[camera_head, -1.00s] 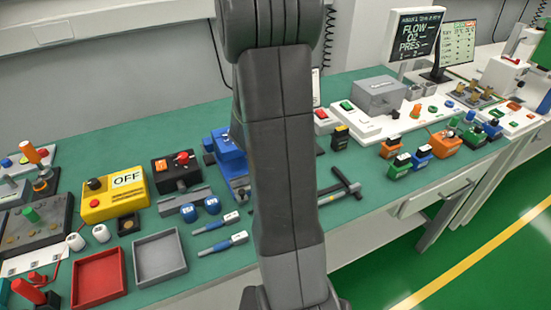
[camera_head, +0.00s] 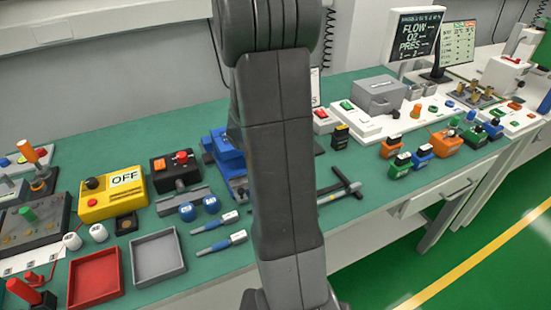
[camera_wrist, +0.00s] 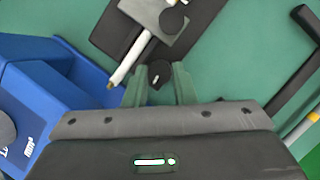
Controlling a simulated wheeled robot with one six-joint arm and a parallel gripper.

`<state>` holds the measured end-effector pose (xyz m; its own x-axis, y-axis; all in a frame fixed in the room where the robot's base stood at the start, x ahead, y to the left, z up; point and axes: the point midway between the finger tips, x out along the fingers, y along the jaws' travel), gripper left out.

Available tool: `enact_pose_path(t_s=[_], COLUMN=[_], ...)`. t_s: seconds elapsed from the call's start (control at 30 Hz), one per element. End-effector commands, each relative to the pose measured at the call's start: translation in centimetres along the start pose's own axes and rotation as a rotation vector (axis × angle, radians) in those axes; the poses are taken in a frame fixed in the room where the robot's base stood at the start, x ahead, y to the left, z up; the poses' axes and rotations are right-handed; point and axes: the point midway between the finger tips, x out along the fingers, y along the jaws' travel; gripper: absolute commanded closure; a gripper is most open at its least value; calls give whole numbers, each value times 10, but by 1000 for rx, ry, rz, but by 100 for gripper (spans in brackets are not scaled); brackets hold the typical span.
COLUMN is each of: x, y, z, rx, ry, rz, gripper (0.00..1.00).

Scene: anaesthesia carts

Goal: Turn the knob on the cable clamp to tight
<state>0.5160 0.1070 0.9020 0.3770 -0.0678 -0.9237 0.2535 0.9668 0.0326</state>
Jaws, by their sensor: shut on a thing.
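In the wrist view, a small black knob (camera_wrist: 160,73) with a short pale mark sits between the two greenish fingers of my gripper (camera_wrist: 160,86). My gripper is shut on the knob. Just beyond it is the cable clamp, a grey block (camera_wrist: 155,14) on a dark plate, with a round dark part on top. A pale rod or cable (camera_wrist: 130,60) runs out of the block toward the lower left. The pale mark points roughly up and slightly right. In the head view my arm hides the gripper, the knob and the clamp.
A blue device (camera_wrist: 40,105) stands close on the left in the wrist view; it also shows in the head view (camera_head: 226,150). A black T-shaped tool (camera_head: 345,185) lies on the right. Two blue-handled tools (camera_head: 220,245) lie in front. Green bench top is free behind.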

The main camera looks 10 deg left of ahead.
Motion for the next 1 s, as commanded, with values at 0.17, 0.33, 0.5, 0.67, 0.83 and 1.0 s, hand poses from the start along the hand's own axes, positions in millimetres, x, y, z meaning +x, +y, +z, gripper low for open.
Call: enact_pose_path(t_s=[0.17, 0.33, 0.5, 0.67, 0.83, 1.0], x=[0, 0, 0, 0, -7, -33], y=[0, 0, 0, 0, 0, 1], z=[0, 1, 0, 0, 1, 2], rx=[14, 14, 14, 14, 14, 14], ry=[-2, -2, -2, -2, -3, -5], rz=[-5, -5, -5, -5, -5, -1], gripper=[99, 99, 55, 55, 55, 55])
